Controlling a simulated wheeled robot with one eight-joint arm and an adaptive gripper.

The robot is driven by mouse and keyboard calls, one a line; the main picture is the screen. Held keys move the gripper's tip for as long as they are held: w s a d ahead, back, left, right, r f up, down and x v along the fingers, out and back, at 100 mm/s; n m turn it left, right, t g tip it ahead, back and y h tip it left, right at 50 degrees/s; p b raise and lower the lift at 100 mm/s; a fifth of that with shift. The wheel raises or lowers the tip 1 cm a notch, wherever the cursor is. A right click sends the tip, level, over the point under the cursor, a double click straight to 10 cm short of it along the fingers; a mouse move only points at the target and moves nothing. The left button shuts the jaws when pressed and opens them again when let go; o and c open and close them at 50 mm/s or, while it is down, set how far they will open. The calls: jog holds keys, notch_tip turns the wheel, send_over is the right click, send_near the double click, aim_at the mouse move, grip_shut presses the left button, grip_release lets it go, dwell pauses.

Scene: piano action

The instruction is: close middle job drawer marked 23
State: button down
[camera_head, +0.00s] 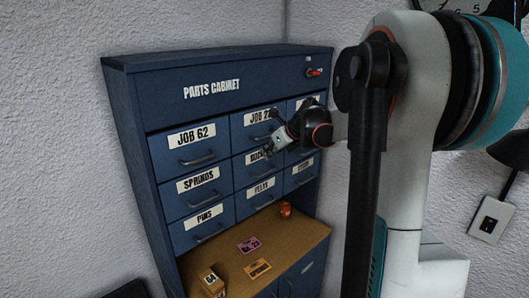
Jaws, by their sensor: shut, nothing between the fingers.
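The blue parts cabinet (220,68) stands against the wall. Its top row has a JOB 62 drawer (197,158) at left and, in the middle, a drawer with a label reading "JOB 2" and a partly covered last digit (240,128). I cannot tell whether this middle drawer is flush or slightly out.
Drawers marked SPRINGS (198,193), PINS (208,228) and FELTS (262,200) sit below. The tan ledge (290,240) holds an orange jar (285,209), a pink card (249,245), an orange card (258,268) and a small box marked 04 (211,283). My arm covers the right side.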

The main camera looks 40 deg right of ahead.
jog(key=v, duration=1)
jog(key=shift+b, duration=0.45)
